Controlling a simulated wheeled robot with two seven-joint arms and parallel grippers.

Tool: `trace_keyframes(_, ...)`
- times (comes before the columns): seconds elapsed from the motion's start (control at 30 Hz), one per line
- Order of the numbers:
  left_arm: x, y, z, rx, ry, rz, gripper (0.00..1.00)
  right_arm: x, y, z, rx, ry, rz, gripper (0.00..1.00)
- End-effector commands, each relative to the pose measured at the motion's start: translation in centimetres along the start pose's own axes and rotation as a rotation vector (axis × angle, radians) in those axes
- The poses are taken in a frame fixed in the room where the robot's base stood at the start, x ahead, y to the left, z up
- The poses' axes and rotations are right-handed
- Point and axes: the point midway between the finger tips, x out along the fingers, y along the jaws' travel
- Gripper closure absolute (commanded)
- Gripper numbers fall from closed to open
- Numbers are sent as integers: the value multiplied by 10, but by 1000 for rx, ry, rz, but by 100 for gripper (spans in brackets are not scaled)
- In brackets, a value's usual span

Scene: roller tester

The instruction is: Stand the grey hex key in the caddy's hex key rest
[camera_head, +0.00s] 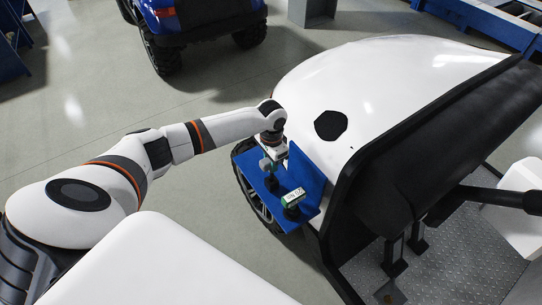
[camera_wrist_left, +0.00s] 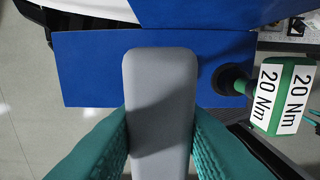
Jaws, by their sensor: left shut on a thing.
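My left gripper (camera_head: 271,157) is over the left part of the blue caddy (camera_head: 310,174) in the head view. In the left wrist view its teal fingers (camera_wrist_left: 160,145) are shut on the grey hex key (camera_wrist_left: 160,85), which shows as a thick, rounded grey bar between them. The key's far end overlaps the blue caddy plate (camera_wrist_left: 85,70) in that view. The lower part of the key is hidden, and I cannot make out the hex key rest or whether the key touches the caddy. My right gripper is not in view.
A green tool labelled 20 Nm (camera_head: 293,197) stands on the caddy, right of the key in the wrist view (camera_wrist_left: 283,97). The caddy is beside a white vehicle (camera_head: 370,85) with a black dash. A blue vehicle (camera_head: 200,20) stands farther back on open grey floor.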

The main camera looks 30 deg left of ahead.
Motion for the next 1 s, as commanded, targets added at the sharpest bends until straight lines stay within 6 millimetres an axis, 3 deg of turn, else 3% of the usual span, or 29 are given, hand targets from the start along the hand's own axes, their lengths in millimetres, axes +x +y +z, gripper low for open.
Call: trace_keyframes(1.0,32,0,0,0,-1,0,100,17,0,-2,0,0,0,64)
